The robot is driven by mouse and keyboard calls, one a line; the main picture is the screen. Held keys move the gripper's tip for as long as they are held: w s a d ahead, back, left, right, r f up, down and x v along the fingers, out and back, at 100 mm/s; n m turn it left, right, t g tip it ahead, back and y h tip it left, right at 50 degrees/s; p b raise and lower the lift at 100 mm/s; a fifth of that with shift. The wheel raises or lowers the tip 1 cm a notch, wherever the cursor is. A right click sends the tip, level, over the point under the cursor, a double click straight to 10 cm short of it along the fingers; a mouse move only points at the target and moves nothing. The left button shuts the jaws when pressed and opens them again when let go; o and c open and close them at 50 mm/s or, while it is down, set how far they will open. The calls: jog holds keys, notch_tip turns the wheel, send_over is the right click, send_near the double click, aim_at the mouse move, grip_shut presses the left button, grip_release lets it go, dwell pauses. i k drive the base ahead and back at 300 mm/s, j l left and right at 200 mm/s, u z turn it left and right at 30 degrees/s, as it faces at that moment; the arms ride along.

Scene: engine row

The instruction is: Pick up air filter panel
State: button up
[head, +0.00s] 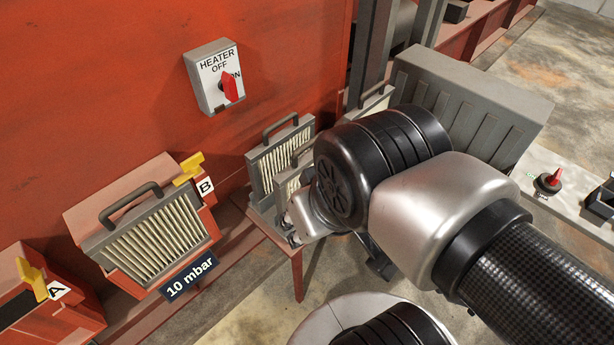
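One air filter panel (155,237), with cream pleats, a grey frame and a dark handle, sits tilted in the red housing marked B (130,269). A second, similar panel (265,168) stands upright on a small red stand (298,274) near the wall. Part of another panel (290,184) shows just in front of it, mostly covered by my arm. A further panel edge (372,102) shows behind my arm. My gripper (292,238) is low at the front of the stand's panels. My wrist hides most of it, so its fingers and any contact cannot be made out.
A heater switch box (211,80) with a red knob is on the red wall. Housing A (50,315) is at the lower left, and a "10 mbar" label (189,276) is below housing B. A grey ribbed box (465,100) and a white surface with a red knob (549,180) are at right.

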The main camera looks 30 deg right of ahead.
aim_at(266, 160)
jog(key=u, duration=1.8)
jog(key=z, duration=2.15)
jog(key=i+j+u, duration=0.15)
jog(key=i, duration=0.15)
jog(key=i+j+u, duration=0.15)
jog(key=i, duration=0.15)
